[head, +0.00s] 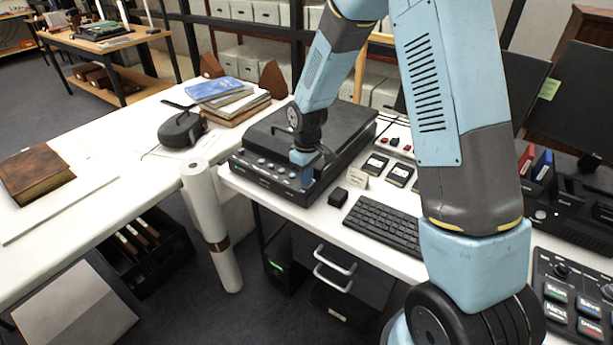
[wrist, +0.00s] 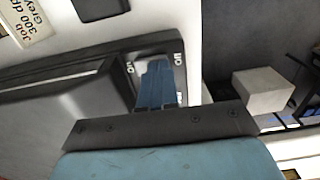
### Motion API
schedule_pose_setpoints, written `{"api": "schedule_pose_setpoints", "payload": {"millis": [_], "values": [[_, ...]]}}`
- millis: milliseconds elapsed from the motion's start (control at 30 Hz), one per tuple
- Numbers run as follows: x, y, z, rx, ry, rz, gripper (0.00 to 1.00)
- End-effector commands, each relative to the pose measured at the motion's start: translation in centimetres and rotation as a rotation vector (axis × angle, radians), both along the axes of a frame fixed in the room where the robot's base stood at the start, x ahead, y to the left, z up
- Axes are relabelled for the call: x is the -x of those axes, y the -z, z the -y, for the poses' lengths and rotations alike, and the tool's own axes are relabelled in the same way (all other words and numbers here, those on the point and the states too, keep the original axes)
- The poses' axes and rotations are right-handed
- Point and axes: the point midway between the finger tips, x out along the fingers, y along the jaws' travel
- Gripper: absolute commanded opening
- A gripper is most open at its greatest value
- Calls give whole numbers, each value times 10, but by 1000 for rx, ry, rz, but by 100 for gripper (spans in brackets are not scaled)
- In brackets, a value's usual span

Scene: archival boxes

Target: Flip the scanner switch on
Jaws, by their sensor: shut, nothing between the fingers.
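The scanner (head: 325,128) is a wide black flatbed unit on the white desk, with a row of round knobs along its front. My gripper (head: 306,181) is shut and empty, pointing down at the right end of the scanner's front panel. White lettering shows on both sides of the fingers. The switch itself is hidden behind them, so I cannot tell its position or whether they touch it.
A small black block (head: 338,197), a keyboard (head: 382,224) and a label card (head: 357,177) lie right of the scanner. A white roll (head: 207,215) stands at the desk's left end. Books (head: 228,98) lie behind on the left table.

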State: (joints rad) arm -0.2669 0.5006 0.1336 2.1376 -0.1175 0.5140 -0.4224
Motion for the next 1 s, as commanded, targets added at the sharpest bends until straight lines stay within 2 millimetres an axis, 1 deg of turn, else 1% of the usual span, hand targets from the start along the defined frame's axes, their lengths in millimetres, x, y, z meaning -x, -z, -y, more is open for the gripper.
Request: {"api": "schedule_pose_setpoints", "payload": {"millis": [67, 200, 500, 1000], "values": [[1, 2, 0, 1, 0, -1, 0], [5, 12, -4, 0, 0, -2, 0], [7, 14, -3, 0, -2, -9, 0], [-6, 10, 9, 3, 1, -7, 0]]}}
